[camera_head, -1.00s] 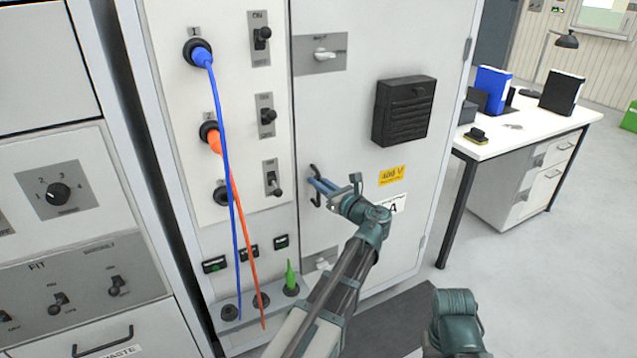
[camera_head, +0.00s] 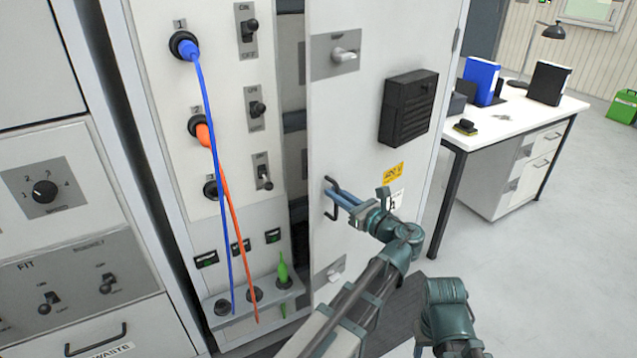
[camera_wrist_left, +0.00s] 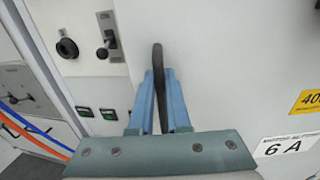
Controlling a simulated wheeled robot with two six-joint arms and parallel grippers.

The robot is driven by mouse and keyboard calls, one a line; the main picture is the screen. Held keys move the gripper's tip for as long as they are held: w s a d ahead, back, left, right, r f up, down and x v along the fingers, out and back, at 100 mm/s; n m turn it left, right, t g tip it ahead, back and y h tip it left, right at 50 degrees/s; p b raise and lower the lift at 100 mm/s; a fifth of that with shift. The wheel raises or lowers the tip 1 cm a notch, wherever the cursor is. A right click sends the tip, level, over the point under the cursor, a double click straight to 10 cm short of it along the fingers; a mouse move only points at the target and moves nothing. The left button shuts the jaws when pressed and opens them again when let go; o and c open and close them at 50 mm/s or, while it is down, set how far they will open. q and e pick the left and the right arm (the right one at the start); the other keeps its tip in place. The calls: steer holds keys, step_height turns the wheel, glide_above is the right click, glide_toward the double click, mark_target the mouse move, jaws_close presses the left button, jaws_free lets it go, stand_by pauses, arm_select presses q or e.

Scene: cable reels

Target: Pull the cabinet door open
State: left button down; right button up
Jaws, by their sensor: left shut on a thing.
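The white cabinet door (camera_head: 365,110) stands partly open, with a dark gap showing between its left edge and the switch panel. Its black bar handle (camera_head: 331,199) is on the door's left side. My left gripper (camera_head: 338,198) is shut on this handle. In the left wrist view the blue fingers (camera_wrist_left: 159,105) sit on both sides of the dark handle (camera_wrist_left: 157,75), and the door (camera_wrist_left: 225,60) fills the right side. My other arm shows at the bottom right, but its fingertips are not visible.
Left of the door, a panel (camera_head: 232,150) carries switches, a blue cable (camera_head: 209,130) and an orange cable (camera_head: 225,185). A white desk (camera_head: 510,125) with binders stands at the right. Grey floor (camera_head: 560,260) is clear in front of the desk.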

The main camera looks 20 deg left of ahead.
arm_select(q)
steer(key=v, duration=0.3)
steer(key=shift+w+d, duration=0.1)
steer(key=shift+w, duration=0.1)
steer(key=c, duration=0.9)
jaws_free()
